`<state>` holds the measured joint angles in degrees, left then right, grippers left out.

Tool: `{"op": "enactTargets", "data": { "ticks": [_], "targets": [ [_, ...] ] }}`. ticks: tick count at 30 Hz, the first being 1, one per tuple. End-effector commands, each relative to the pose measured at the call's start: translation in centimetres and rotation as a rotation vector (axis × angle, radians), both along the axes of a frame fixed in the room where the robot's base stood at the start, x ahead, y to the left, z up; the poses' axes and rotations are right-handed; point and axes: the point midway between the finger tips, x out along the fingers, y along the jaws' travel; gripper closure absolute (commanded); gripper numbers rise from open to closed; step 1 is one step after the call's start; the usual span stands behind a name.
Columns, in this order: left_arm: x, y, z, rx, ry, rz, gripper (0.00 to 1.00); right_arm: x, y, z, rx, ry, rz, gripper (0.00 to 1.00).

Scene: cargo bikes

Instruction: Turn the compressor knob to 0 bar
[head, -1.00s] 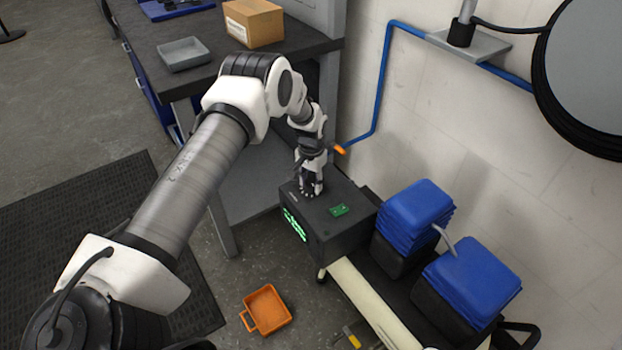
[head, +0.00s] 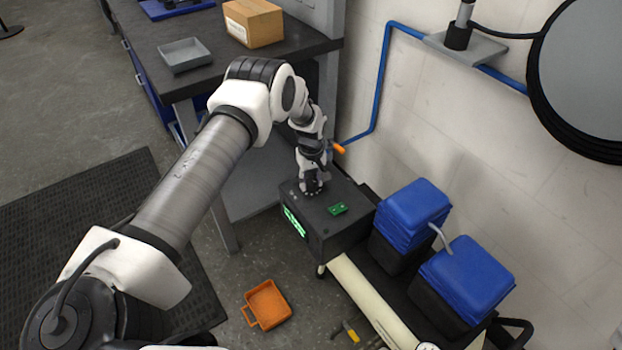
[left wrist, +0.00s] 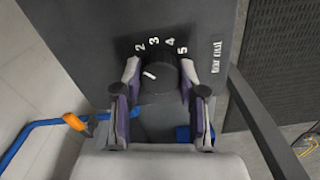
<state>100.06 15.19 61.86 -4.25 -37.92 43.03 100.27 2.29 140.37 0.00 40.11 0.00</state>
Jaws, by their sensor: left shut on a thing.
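The compressor (head: 345,236) is a dark box with green lit digits on its front, too small to read. My left gripper (head: 311,190) points down onto its top. In the left wrist view the round black knob (left wrist: 160,82) sits between the two fingers of my left gripper (left wrist: 158,84), which is shut on it. The knob's white mark points up and left, below the printed 2. The numbers 2, 3, 4, 5 (left wrist: 161,44) and "bar out" show; any lower numbers are hidden, apparently behind the left finger. My right gripper is not in view.
A green piece (head: 338,209) lies on the compressor top. A workbench (head: 140,62) with a cardboard box (head: 252,22) is behind. An orange tray (head: 267,304) lies on the floor. A blue wall pipe (head: 381,90) has an orange handle.

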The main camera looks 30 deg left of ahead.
Motion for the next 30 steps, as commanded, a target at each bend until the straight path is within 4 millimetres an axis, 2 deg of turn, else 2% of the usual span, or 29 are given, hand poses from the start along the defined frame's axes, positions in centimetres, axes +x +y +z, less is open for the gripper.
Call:
{"op": "enactTargets", "data": {
  "ticks": [18,30],
  "targets": [
    [0.0,0.0,0.0,0.0,0.002,0.569,0.94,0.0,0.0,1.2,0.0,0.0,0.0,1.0],
    [0.1,0.0,0.0,0.0,0.001,0.79,0.94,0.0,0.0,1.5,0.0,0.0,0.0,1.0]
  ]
}}
